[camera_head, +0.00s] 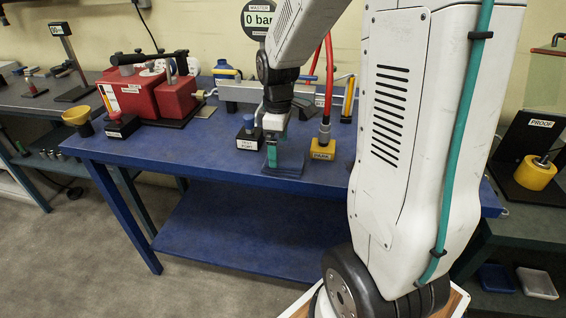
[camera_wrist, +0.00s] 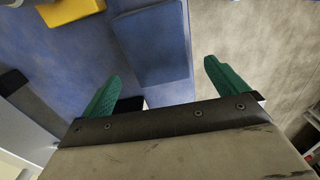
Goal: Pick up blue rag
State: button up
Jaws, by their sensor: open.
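The blue rag (camera_wrist: 153,42) is a flat blue rectangle on the blue bench, near its edge in the wrist view. In the head view it shows as a blue patch (camera_head: 284,171) at the bench's front edge, partly hidden by my gripper (camera_head: 272,150). My gripper has green fingers that are spread with nothing held. In the wrist view the fingertips (camera_wrist: 161,69) lie to either side of the rag's near part; I cannot tell the height between them.
A yellow block labelled PARK (camera_head: 323,150) with a red hose stands right of my gripper. A dark block with a blue knob (camera_head: 249,137) stands just left. A red machine (camera_head: 150,95) is farther left.

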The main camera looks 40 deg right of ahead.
jog(key=shift+a+f, duration=0.1)
jog(key=shift+f, duration=1.45)
jog(key=c, duration=1.1)
jog(key=shift+o, duration=0.2)
jog(key=shift+r, duration=0.15)
jog(key=shift+r, duration=0.55)
notch_tip(320, 180, up, 2)
jog(key=shift+r, duration=0.1)
jog(key=s+d+r, duration=0.1)
jog(key=s+d, duration=0.1)
jog(key=s, duration=1.4)
jog(key=shift+d+r, duration=0.15)
jog(key=shift+r, duration=0.1)
